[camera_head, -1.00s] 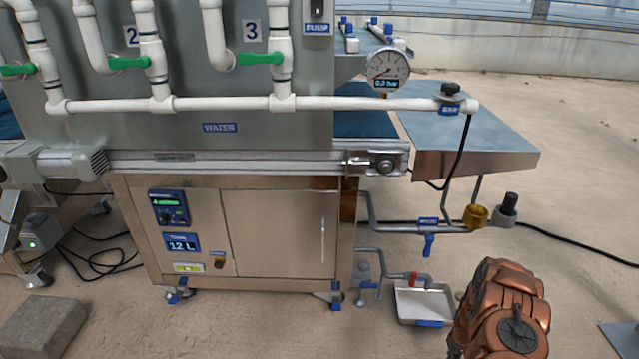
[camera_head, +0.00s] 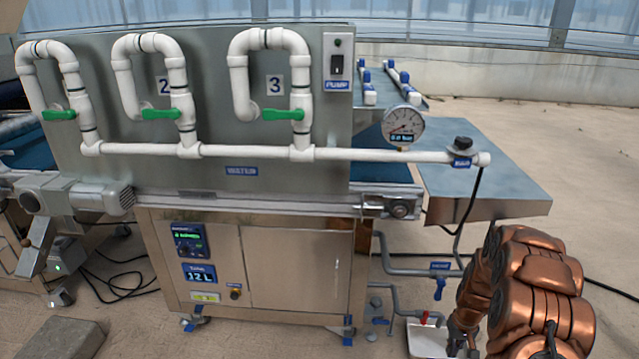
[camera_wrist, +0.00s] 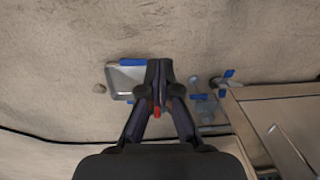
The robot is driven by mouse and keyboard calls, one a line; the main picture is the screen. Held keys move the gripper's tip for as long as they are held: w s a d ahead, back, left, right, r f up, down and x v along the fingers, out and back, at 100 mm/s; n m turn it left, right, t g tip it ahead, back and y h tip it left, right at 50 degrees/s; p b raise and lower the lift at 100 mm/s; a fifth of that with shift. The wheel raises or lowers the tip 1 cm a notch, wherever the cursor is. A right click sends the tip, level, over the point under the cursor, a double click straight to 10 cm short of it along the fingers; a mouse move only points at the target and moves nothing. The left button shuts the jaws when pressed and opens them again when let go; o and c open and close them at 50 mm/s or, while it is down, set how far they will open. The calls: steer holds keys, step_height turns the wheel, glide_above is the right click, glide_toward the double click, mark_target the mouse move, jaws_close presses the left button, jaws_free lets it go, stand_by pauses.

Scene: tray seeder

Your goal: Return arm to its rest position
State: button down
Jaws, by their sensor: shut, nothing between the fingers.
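My arm shows at the lower right of the head view as copper-coloured links, in front of the machine's right end. Its lower end reaches down beside a white drip tray (camera_head: 428,340). My gripper (camera_wrist: 159,66) shows in the wrist view with its dark fingers together and nothing between them. It points down over the floor. The tray (camera_wrist: 124,73) lies just left of the fingertips in that view, partly hidden by them. A red valve handle (camera_wrist: 156,112) shows between the finger linkages, beyond the gripper.
The tray seeder (camera_head: 300,265) fills the middle. White water pipes (camera_head: 240,151) with green valve handles, a pressure gauge (camera_head: 403,126) and a pump switch (camera_head: 337,64) are on it. A blue-handled drain valve (camera_head: 439,287) is near my arm. A stone block (camera_head: 62,340) lies lower left. Floor at right is open.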

steer(key=s+a+r+p, duration=0.3)
steer(key=a+r, duration=0.1)
steer(key=r, duration=0.7)
steer(key=s+a+r+p, duration=0.3)
steer(key=s+a+r, duration=0.1)
steer(key=r, duration=0.7)
steer(key=s+a+r+p, duration=0.3)
steer(key=a+r+p, duration=0.1)
steer(key=r, duration=0.7)
steer(key=s+a+r+p, duration=0.2)
steer(key=s+r+p, duration=0.2)
steer(key=s+r, duration=0.4)
steer(key=s+a+r+g+p, duration=0.1)
steer(key=s+a+r+p, duration=0.2)
steer(key=s+r, duration=0.4)
steer(key=s+a+r+p, duration=0.3)
steer(key=s+r+p, duration=0.2)
steer(key=s+r, duration=0.3)
steer(key=s, duration=0.4)
steer(key=shift+r+n+g+h, duration=0.3)
steer(key=shift+n, duration=0.1)
